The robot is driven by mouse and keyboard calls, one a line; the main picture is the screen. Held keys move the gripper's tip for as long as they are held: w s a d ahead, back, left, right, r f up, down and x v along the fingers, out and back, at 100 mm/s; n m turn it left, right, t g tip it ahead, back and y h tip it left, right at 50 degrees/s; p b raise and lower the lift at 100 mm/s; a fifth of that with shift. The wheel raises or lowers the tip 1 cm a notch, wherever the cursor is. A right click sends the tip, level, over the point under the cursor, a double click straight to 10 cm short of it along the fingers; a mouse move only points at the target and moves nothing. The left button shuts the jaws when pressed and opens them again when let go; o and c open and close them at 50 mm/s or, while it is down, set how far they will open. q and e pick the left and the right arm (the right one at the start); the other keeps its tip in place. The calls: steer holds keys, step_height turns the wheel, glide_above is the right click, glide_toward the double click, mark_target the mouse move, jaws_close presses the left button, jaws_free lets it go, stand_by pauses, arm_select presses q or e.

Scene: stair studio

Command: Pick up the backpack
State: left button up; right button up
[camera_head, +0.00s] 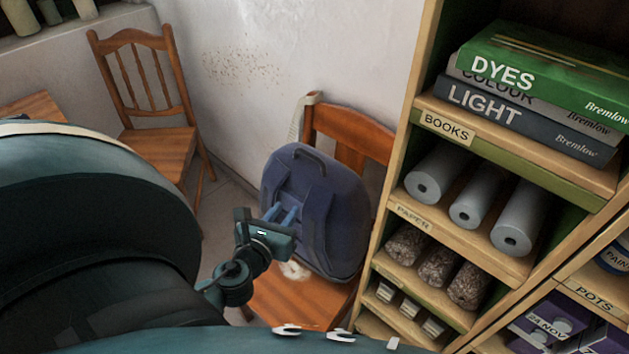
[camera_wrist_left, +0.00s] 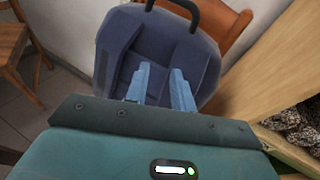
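The backpack (camera_head: 337,221) is dark blue with a dark top handle. It stands upright on the seat of a wooden chair (camera_head: 288,300), against the backrest. My left gripper (camera_head: 289,214) is in front of the backpack's near face, left of its middle. In the left wrist view the backpack (camera_wrist_left: 205,62) fills the upper middle, with its handle at the top edge. The two light-blue fingers of the left gripper (camera_wrist_left: 160,78) are apart, with nothing seen gripped between them. Whether the fingertips touch the fabric cannot be told. My right gripper is not in view.
Another wooden chair (camera_head: 157,147) stands at the back left by the wall. A strap hangs over the near chair's backrest.

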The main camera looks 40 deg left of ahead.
mark_target(297, 152)
arm_select(q)
steer(key=w+a+r+m, duration=0.1)
steer(key=w+m, duration=0.1)
steer(key=m, duration=0.1)
steer(key=w+a+r+m+t, duration=0.1)
steer(key=w+a+m, duration=0.1)
steer(key=w+m, duration=0.1)
steer(key=w+a+r+m+t+y, duration=0.1)
steer(key=w+a+r+m, duration=0.1)
steer(key=w+m, duration=0.1)
steer(key=shift+w+m, duration=0.2)
steer(key=shift+m, duration=0.2)
steer(key=shift+p+x, duration=0.3)
steer(key=shift+x, duration=2.7)
steer(key=shift+a+r, duration=0.15)
steer(key=shift+c, duration=0.2)
jaws_close()
steer(key=shift+s, duration=0.1)
